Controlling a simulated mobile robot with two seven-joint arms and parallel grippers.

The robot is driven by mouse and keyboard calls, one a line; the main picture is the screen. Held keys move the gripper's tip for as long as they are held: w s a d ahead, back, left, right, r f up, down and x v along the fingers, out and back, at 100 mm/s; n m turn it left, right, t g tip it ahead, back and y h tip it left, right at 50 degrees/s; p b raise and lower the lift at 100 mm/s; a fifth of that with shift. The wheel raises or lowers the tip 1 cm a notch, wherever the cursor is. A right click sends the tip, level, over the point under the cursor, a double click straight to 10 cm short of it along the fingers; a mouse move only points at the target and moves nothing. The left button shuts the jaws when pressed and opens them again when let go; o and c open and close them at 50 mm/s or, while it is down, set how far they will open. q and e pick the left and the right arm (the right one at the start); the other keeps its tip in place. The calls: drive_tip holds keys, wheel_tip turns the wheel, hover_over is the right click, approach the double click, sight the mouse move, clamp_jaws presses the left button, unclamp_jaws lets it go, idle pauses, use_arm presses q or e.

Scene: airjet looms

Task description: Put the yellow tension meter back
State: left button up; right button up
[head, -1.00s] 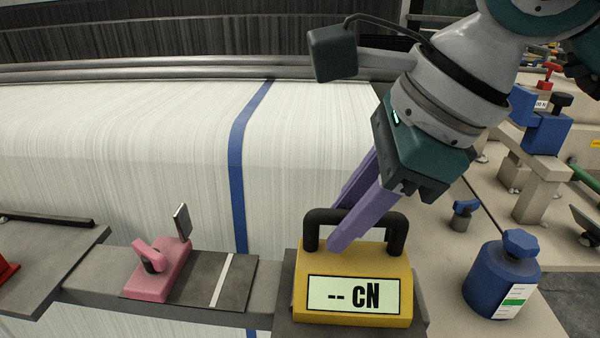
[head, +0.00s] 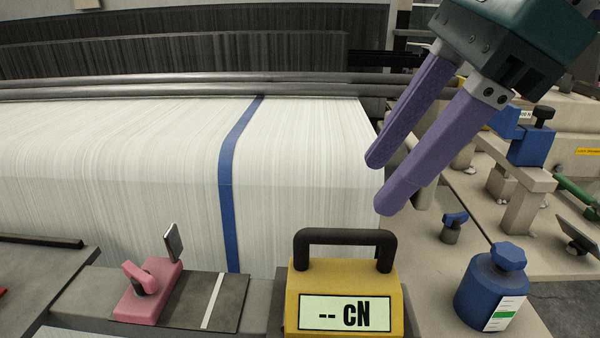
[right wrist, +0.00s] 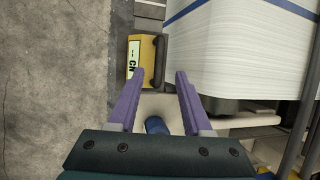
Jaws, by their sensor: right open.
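The yellow tension meter (head: 345,312) stands upright on a dark pad at the bottom middle of the head view. Its black handle (head: 345,238) is on top and its display reads "-- cN". In the right wrist view the meter (right wrist: 134,60) lies ahead of the fingers, with its handle to the right. My right gripper (head: 378,185) is open and empty, above and to the right of the meter, clear of the handle. My left gripper is in neither view.
A pink clamp tool (head: 148,290) sits on the grey rail left of the meter. A blue bottle (head: 492,287) stands to its right. The white warp sheet (head: 310,180) with a blue stripe lies behind. Blue-topped fittings (head: 530,140) stand at the right.

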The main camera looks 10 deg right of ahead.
drive_tip(key=s+a+r+g+y, duration=0.1)
drive_tip(key=s+a+r+y, duration=0.3)
drive_tip(key=a, duration=0.3)
drive_tip(key=s+a+r+g+y, duration=0.1)
drive_tip(key=s+a+r+y, duration=0.1)
drive_tip(key=a+r+y, duration=0.3)
wheel_tip(320, 180, up, 10)
drive_tip(key=a+m+t+y, duration=0.2)
drive_tip(key=m+t+y, duration=0.1)
drive_tip(key=m+y, duration=0.5)
drive_tip(key=w+d+r+m+t+h, duration=0.2)
drive_tip(key=w+d+m+t+h, duration=0.45)
drive_tip(key=m+t, duration=0.95)
drive_tip(key=w+d+f+m+h, duration=0.4)
drive_tip(key=d+f+m+h, duration=0.9)
drive_tip(key=m, duration=0.4)
drive_tip(key=s+d+f+m+g+h, duration=0.1)
drive_tip(key=s+f+m+g, duration=0.4)
drive_tip(key=f, duration=0.5)
drive_tip(key=s+d+f+m+g+h, duration=0.1)
drive_tip(key=s+f+m+g, duration=0.1)
drive_tip(key=s+f+g, duration=0.65)
drive_tip(key=s+a+f+m+g, duration=0.1)
drive_tip(key=s+a+f+g, duration=0.1)
drive_tip(key=s+f, duration=0.4)
drive_tip(key=shift+s+a+g+y, duration=0.15)
drive_tip(key=shift+s+g+y, duration=0.3)
drive_tip(key=shift+s+g, duration=0.1)
